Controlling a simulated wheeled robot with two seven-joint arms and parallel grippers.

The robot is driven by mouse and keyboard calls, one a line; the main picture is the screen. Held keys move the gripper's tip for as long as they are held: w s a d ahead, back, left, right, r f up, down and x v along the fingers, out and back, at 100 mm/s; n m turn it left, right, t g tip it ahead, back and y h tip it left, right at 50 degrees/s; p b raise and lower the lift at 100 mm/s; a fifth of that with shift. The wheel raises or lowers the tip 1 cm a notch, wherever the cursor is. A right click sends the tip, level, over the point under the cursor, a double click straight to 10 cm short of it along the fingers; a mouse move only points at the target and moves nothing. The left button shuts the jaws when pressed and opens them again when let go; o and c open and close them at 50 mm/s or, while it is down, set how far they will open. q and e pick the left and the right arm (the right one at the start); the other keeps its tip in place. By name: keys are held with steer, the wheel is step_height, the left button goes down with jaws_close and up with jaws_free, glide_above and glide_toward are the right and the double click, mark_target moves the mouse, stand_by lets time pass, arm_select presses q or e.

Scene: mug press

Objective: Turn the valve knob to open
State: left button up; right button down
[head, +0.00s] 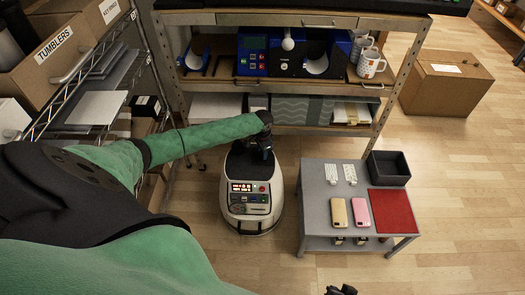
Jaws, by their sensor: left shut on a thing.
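A white and black floor machine (250,206) with a lit red display and small buttons stands on the wood floor below the workbench. My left arm reaches in from the left, and my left gripper (264,150) is at the dark top rear of this machine. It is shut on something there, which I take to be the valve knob. The knob itself is hidden by the gripper, so its angle cannot be seen. Only a dark tip of my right gripper (341,290) shows at the bottom edge; its fingers are not clear.
A workbench (290,19) with blue presses and white mugs (370,64) stands behind the machine. A grey side table (316,208) to the right holds two phone cases, a red mat (392,211) and a black bin (389,168). A wire shelf rises at left.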

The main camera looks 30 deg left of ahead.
steer(key=shift+r, duration=0.1)
arm_select(q)
steer(key=o, duration=1)
steer(key=shift+r, duration=0.1)
steer(key=shift+r, duration=3.8)
arm_select(e)
steer(key=shift+w+f, duration=0.1)
steer(key=shift+f, duration=0.45)
steer(key=shift+f, duration=0.1)
